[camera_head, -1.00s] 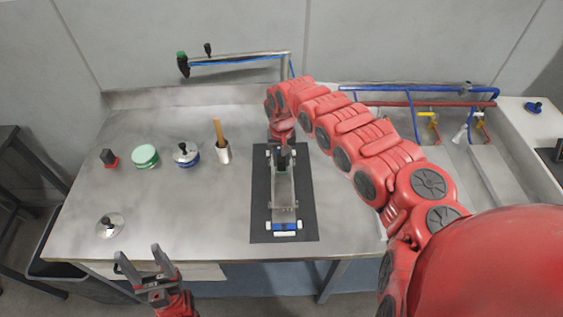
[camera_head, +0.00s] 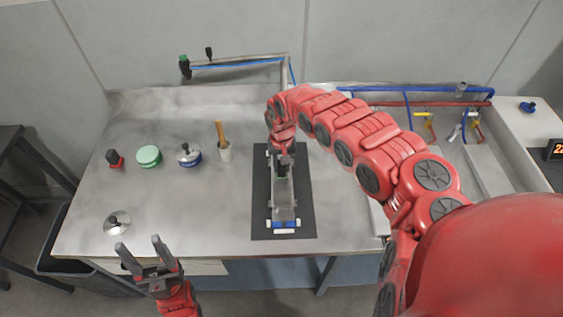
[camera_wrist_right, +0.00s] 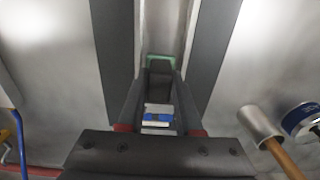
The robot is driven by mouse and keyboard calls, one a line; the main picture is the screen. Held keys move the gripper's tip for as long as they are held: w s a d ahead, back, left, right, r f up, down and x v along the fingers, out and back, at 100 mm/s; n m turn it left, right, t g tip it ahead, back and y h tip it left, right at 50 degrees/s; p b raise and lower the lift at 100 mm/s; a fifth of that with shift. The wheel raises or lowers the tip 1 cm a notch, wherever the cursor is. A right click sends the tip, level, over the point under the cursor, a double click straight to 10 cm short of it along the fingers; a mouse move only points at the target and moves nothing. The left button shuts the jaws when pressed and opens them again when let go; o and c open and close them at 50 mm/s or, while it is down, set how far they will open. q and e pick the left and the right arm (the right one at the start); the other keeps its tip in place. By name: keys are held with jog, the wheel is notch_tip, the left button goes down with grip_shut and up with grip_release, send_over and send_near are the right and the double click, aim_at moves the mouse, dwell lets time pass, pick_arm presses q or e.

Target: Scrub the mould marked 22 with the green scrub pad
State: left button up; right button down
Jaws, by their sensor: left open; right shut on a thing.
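The mould (camera_head: 283,191) is a long metal channel with blue and white end pieces, lying lengthwise on a dark mat (camera_head: 262,205). It also shows in the wrist view (camera_wrist_right: 165,25). My right gripper (camera_head: 284,160) is over its far half, pointing down. In the wrist view the right gripper (camera_wrist_right: 160,85) is shut on a dark block with a green edge, the green scrub pad (camera_wrist_right: 160,58). The pad lies within the channel's width; whether it touches the floor is unclear. My left gripper (camera_head: 141,245) is open and empty before the table's front edge. I cannot read a number on the mould.
An orange display (camera_head: 558,150) is at the right edge.

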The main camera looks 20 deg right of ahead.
jog(key=shift+s+a+r+p, duration=0.2)
jog(key=shift+s+p, duration=0.4)
jog(key=shift+p, duration=0.45)
jog(key=shift+s+a+f+p, duration=0.15)
jog(key=shift+s+a+p, duration=0.05)
jog(key=shift+s+p, duration=0.4)
jog(key=shift+f, duration=0.15)
jog(key=shift+s, duration=0.1)
jog(key=shift+s+a+p, duration=0.15)
jog(key=shift+s+p, duration=0.15)
jog(key=shift+p, duration=0.3)
jog(key=shift+s+a+r+p, duration=0.2)
jog(key=shift+s+p, duration=0.6)
jog(key=shift+p, duration=0.05)
jog(key=shift+f, duration=0.15)
